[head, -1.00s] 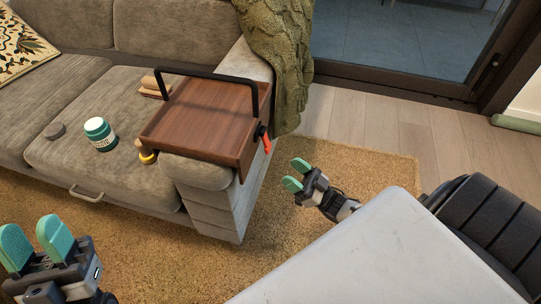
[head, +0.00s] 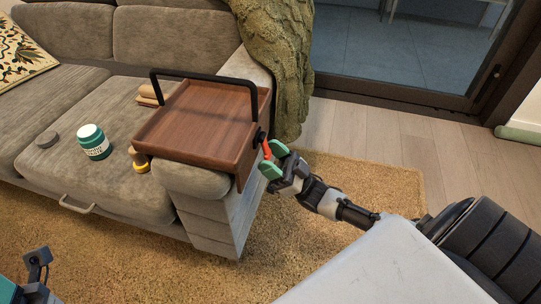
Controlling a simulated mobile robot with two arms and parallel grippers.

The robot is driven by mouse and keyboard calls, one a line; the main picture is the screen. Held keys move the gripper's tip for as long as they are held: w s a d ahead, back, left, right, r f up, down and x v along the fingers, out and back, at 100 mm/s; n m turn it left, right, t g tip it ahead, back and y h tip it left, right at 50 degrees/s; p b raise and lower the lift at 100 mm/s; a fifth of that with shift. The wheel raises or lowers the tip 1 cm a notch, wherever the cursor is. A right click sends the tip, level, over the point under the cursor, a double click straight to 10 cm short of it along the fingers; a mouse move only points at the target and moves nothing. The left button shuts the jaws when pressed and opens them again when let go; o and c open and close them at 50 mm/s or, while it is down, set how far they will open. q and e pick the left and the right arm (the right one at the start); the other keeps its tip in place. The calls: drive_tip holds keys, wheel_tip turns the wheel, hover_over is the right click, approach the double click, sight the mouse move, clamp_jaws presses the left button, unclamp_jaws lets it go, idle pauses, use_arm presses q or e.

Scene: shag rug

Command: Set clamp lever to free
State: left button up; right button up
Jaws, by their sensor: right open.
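The red clamp lever (head: 266,149) sits on a black knob (head: 259,136) at the right side of the wooden tray (head: 187,137), which rests over the sofa's armrest. The lever slants downward to the right. My right gripper (head: 273,159) is open, its green fingers right at the lever's lower end. The lever seems to lie between or just beside the fingers; contact cannot be told. My left arm shows only in part at the bottom left corner; a green piece of its gripper (head: 8,290) is cut off by the frame edge.
A green knit blanket (head: 275,60) hangs behind the armrest. The rug (head: 330,220) right of the sofa is clear.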

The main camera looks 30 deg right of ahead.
drive_tip(key=shift+w+a+r, duration=0.15)
drive_tip(key=shift+r, duration=0.05)
